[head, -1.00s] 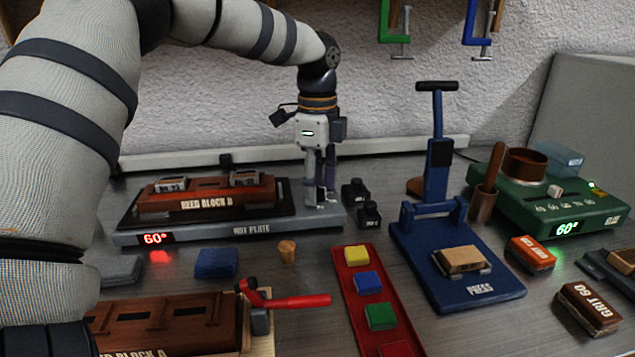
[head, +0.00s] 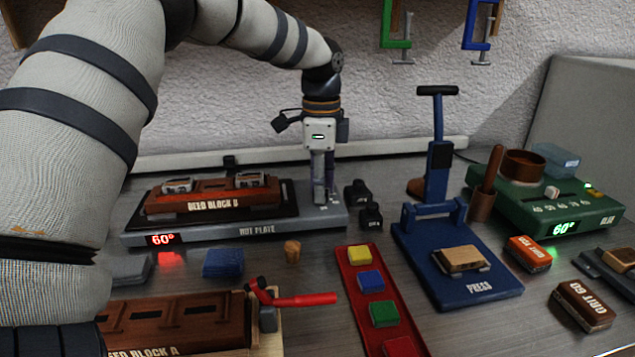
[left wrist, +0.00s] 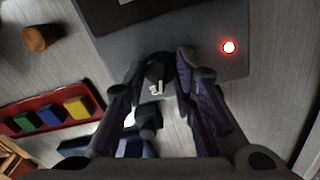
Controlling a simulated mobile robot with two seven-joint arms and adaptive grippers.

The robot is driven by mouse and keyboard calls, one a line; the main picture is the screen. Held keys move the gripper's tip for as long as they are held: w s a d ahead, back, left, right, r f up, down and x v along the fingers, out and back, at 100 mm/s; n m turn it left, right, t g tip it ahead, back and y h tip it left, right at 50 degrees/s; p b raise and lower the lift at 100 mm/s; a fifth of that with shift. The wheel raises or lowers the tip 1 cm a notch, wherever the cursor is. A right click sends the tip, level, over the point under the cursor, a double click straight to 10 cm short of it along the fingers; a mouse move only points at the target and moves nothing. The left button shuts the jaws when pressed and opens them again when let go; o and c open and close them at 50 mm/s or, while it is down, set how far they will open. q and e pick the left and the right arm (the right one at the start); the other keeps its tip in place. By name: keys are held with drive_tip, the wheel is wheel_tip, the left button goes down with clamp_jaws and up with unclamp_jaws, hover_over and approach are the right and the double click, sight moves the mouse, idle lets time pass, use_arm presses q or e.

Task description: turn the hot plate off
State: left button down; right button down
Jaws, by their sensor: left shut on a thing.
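The grey hot plate (head: 300,222) stands at the back left, its red display (head: 160,240) reading 60°. Bed block B (head: 215,203) lies on its dark heating surface. My left gripper (head: 325,198) points straight down over the hot plate's right end. In the left wrist view its fingers (left wrist: 172,75) are shut around a small dark knob (left wrist: 158,70) on the hot plate's top. White marks show beside the knob. A red light (left wrist: 229,47) glows on the same end of the plate. The knob is mostly hidden in the head view. My right gripper is out of view.
Small black weights (head: 370,216) stand just right of the hot plate. A blue press (head: 455,275) and a green glue heater (head: 550,210) stand further right. A red tray (head: 352,281) with coloured blocks, a cork (head: 292,251) and a blue pad (head: 223,263) lie in front.

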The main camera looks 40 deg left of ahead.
use_arm(q)
drive_tip(key=n, duration=0.5)
drive_tip(key=shift+r+n, duration=0.1)
drive_tip(key=shift+n, duration=0.2)
drive_tip(key=n, duration=0.5)
drive_tip(key=shift+n, duration=0.3)
drive_tip(key=n, duration=1)
drive_tip(key=c, duration=1.3)
unclamp_jaws()
